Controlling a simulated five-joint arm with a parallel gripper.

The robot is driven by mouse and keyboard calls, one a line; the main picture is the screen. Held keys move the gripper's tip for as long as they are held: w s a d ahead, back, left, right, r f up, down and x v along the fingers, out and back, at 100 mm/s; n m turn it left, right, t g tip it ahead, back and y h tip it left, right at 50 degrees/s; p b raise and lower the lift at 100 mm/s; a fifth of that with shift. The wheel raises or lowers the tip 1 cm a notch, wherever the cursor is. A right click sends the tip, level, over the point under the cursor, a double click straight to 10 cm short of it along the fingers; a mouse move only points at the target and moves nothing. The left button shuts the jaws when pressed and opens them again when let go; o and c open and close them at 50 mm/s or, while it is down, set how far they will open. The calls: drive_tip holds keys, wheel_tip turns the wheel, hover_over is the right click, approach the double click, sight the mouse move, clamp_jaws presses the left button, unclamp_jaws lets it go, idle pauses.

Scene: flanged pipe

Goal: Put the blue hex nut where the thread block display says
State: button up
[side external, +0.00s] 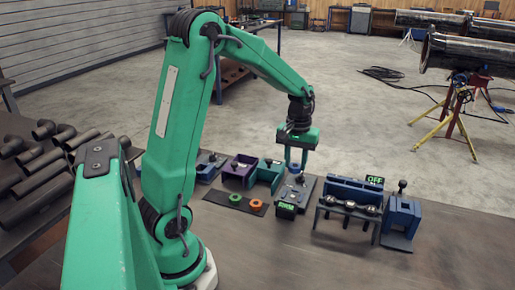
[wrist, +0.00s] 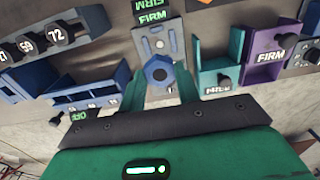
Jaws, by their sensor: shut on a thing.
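The blue hex nut (wrist: 158,72) shows in the wrist view between the two green fingers of my gripper (wrist: 160,88), which is shut on it. Behind it in that view is the grey thread block (wrist: 153,42). Its green display (wrist: 152,17) reads FIRM. In the side view my gripper (side external: 297,165) points down over the thread block (side external: 306,184), with the display (side external: 286,207) at its front. I cannot tell whether the nut touches the block.
A teal bin (side external: 269,178) and a purple bin (side external: 239,172) labelled FIRM stand left of the block. Green (side external: 235,198) and orange (side external: 256,205) rings lie on a dark mat in front. A blue rack (side external: 350,195) with an OFF display (side external: 375,180) stands right, near a blue stand (side external: 401,220).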

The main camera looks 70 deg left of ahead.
drive_tip(key=shift+a+r, duration=0.2)
drive_tip(key=shift+r, duration=0.4)
drive_tip(key=shift+a+r, duration=0.15)
drive_tip(key=shift+r, duration=0.45)
drive_tip(key=s+a+n, duration=0.3)
drive_tip(key=s+a, duration=0.1)
drive_tip(key=a, duration=0.7)
drive_tip(key=s+a+n, duration=0.3)
drive_tip(key=a, duration=0.8)
drive_tip(key=shift+s+d+f, duration=0.1)
drive_tip(key=shift+d+f, duration=0.05)
drive_tip(key=shift+f, duration=1.15)
drive_tip(key=shift+s+d+f, duration=0.1)
drive_tip(key=shift+f, duration=1.2)
drive_tip(key=shift+f, duration=0.1)
drive_tip(key=shift+f, duration=1.95)
drive_tip(key=shift+f, duration=1.3)
